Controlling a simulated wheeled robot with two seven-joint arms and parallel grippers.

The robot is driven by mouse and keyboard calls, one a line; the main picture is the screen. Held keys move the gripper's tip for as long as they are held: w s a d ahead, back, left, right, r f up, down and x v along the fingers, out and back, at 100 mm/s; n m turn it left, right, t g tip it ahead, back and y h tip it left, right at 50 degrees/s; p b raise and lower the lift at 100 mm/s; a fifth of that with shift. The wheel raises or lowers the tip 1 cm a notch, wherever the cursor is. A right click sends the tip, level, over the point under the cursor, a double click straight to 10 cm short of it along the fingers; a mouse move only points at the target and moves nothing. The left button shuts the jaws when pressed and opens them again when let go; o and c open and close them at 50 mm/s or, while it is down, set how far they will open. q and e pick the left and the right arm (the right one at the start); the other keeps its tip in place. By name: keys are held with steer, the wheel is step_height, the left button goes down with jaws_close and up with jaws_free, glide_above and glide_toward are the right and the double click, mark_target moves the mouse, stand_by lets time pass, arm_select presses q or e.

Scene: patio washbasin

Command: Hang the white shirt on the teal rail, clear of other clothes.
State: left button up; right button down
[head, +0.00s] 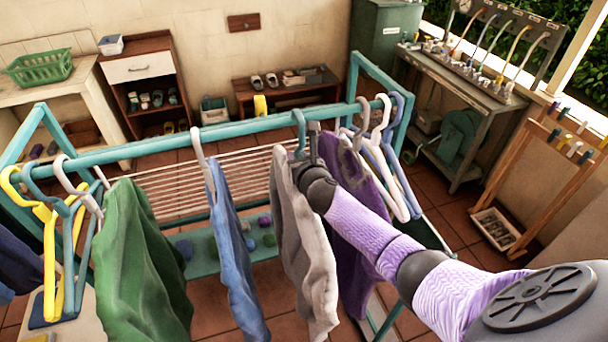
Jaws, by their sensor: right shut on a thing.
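The teal rail (240,129) runs across the middle of the head view. The white shirt (303,245), greyish here, hangs beneath it on a teal hanger (299,122) whose hook is at the rail; I cannot tell if the hook bears the weight. My right gripper (313,142) is shut at the neck of this hanger, just below the rail, and hides part of it. A blue garment (232,260) hangs to the left with a gap. A purple garment (360,235) hangs close on the right, partly behind my arm. My left gripper is out of view.
A green garment (135,265) and empty yellow hangers (50,245) are on the rail's left part. Empty white and blue hangers (384,150) crowd its right end. The rail is bare between the blue and green garments' hooks. A drying rack with lines (225,180) stands behind.

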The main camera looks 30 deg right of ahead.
steer(key=shift+w+r, duration=0.1)
steer(key=shift+w, duration=0.1)
steer(key=shift+r+b+x, duration=0.2)
steer(key=shift+b+x, duration=0.4)
steer(key=shift+x, duration=0.2)
steer(key=shift+r+b+x, duration=0.2)
steer(key=shift+b+x, duration=0.35)
steer(key=shift+x, duration=0.3)
steer(key=shift+w+d, duration=0.15)
steer(key=shift+w, duration=0.5)
steer(key=shift+b, duration=0.3)
